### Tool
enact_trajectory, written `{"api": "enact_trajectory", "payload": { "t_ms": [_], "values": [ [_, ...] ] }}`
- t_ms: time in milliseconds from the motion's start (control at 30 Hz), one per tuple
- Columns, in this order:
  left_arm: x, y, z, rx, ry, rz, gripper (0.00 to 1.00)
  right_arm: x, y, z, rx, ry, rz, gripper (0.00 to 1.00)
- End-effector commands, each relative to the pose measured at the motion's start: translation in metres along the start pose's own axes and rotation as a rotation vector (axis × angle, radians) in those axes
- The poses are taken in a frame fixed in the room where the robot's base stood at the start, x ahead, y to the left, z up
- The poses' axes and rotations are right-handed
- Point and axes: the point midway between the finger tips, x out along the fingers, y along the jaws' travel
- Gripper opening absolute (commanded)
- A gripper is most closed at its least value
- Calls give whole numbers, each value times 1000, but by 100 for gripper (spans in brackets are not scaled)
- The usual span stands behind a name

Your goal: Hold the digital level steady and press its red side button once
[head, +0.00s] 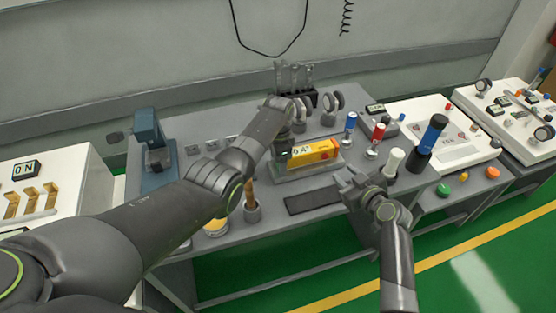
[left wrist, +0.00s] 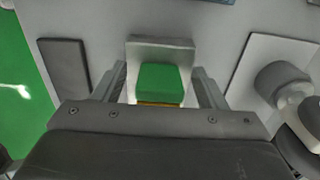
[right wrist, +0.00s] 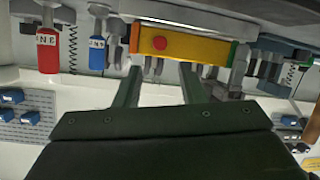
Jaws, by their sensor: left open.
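The digital level (head: 315,152) is a yellow bar with a small display, lying along a grey stand (head: 306,169) on the table. In the left wrist view its green end (left wrist: 161,83) lies between the spread fingers of my left gripper (left wrist: 160,75), with a gap on each side. In the head view my left gripper (head: 281,146) is at the level's left end. The red side button (right wrist: 160,43) faces my right gripper (right wrist: 158,72) in the right wrist view. The right fingers are apart, with nothing between them, short of the level's side; the same gripper (head: 349,181) also shows in the head view.
A dark mat (head: 312,201) lies in front of the stand. Blue (head: 350,124) and red (head: 377,134) labelled cylinders stand to its right, with a white cylinder (head: 394,160) and a tall dark-blue one (head: 427,143).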

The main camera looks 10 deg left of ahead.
Motion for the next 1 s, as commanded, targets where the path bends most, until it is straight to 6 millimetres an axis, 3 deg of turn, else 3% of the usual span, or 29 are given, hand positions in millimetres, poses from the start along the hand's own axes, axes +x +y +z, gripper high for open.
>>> {"api": "enact_trajectory", "payload": {
  "t_ms": [300,733,1000],
  "values": [
    [2,0,0,0,0,0,65,0,0,0,0,0,0,36],
    [2,0,0,0,0,0,10,0,0,0,0,0,0,36],
    [2,0,0,0,-1,0,9,0,0,0,0,0,0,2]
  ]
}}
